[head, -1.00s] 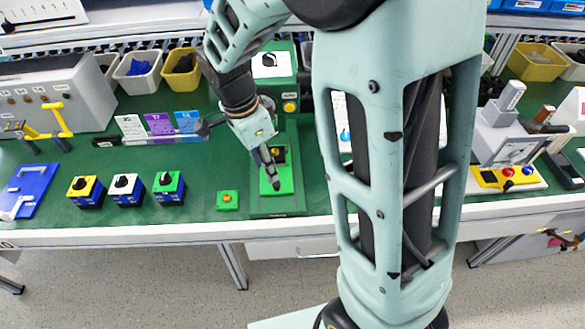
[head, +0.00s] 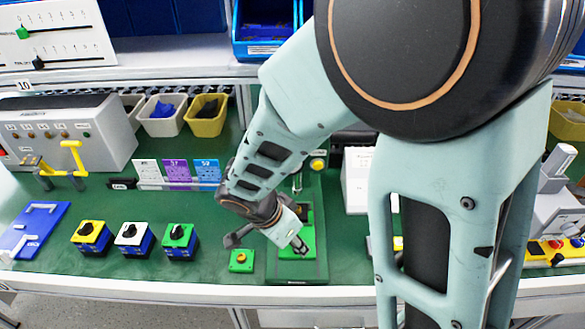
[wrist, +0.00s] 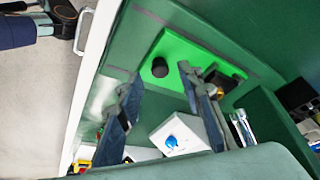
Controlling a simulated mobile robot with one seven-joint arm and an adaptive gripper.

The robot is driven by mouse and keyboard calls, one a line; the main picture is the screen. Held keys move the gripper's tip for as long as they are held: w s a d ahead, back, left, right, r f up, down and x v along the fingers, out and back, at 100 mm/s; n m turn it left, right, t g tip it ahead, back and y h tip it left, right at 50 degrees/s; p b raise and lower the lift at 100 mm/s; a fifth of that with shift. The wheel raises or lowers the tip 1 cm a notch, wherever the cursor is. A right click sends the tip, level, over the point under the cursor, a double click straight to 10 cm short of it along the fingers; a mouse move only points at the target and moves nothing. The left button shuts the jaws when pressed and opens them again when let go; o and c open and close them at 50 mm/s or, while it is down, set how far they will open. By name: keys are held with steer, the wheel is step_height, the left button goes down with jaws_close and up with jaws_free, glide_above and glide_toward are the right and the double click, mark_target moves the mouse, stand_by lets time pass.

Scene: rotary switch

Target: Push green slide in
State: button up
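The green slide appears to be a bright green plate (head: 309,238) with a black knob, on a darker green base (head: 300,273) near the bench's front edge. The plate also shows in the wrist view (wrist: 182,47), with its black knob (wrist: 160,67) clear of the fingers in the picture. My gripper (head: 299,246) is over the plate in the head view and partly hides it. In the wrist view my gripper (wrist: 160,79) has its two fingers well apart, one on each side of the knob in the picture. Nothing is held. Whether a finger touches the plate cannot be told.
A small green button box (head: 242,261) stands just left of the base. Yellow, white and green rotary switches (head: 180,240) stand further left. A white box (head: 357,180) stands to the right. Bins (head: 207,115) and a grey control box (head: 70,128) are behind.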

steer(key=shift+x, duration=1.2)
jaws_close()
steer(key=shift+w, duration=0.1)
